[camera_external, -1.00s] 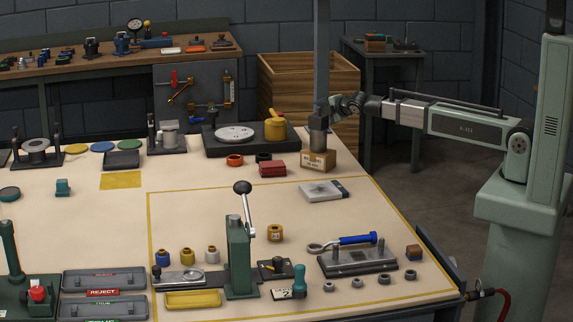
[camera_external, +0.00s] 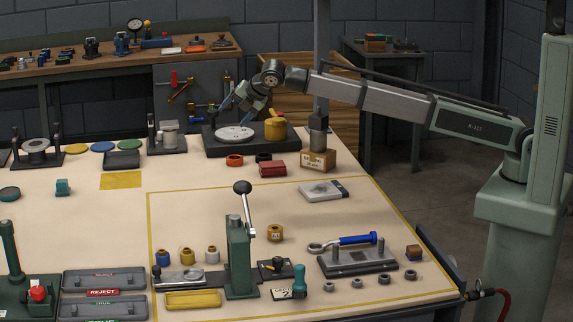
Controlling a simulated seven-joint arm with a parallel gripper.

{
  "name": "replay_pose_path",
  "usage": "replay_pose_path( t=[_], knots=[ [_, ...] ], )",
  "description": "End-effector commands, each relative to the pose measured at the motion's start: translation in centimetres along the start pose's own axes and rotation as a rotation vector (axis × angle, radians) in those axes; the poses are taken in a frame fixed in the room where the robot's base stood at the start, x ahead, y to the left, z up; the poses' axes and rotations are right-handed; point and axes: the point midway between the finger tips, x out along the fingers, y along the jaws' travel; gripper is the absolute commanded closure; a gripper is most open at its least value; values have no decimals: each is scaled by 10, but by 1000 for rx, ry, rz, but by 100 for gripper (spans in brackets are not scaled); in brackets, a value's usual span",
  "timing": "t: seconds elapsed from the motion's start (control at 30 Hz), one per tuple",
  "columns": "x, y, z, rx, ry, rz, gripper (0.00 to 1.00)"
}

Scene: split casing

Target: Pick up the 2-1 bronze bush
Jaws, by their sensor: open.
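A bronze-coloured bush (camera_external: 275,233) with a small pale mark stands alone on the bench inside the yellow outline, right of the green lever press. Three smaller bush-like parts stand left of the press: one with blue (camera_external: 162,257), one yellow (camera_external: 187,256) and one with white (camera_external: 212,254). Their markings are too small to read, so I cannot tell for certain which is 2-1. My gripper (camera_external: 228,105) is open and empty, high above the back of the bench near the round plate fixture, far from all of these. Its fingers point down and left.
The green press (camera_external: 238,258) with its tall lever stands close left of the lone bush. A grey fixture (camera_external: 358,262) with a blue-handled tool is to the right. A red block (camera_external: 272,169) and a cardboard box (camera_external: 318,160) lie behind. Bench around the lone bush is clear.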

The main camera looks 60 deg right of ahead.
Motion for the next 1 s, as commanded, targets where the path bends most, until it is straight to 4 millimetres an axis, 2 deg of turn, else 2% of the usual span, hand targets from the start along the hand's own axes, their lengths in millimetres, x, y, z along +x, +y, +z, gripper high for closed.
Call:
replay_pose_path(
  t=[0.03, 0.1, 0.3, 0.4, 0.5, 0.6, 0.73, 0.87, 1.0],
  knots=[
    [-7, -6, -36, 23, 43, -47, 26],
    [-18, -20, -80, 65, 98, -123, 26],
    [-63, -67, -200, 148, 218, -365, 26],
    [-91, -92, -250, 170, 254, -485, 26],
    [-116, -113, -289, 179, 273, -585, 26],
    [-136, -130, -314, 181, 281, -661, 26],
    [-151, -142, -332, 181, 282, -716, 26],
    [-152, -149, -337, 181, 281, -732, 26],
    [-143, -157, -341, 180, 281, -733, 26]
  ],
)
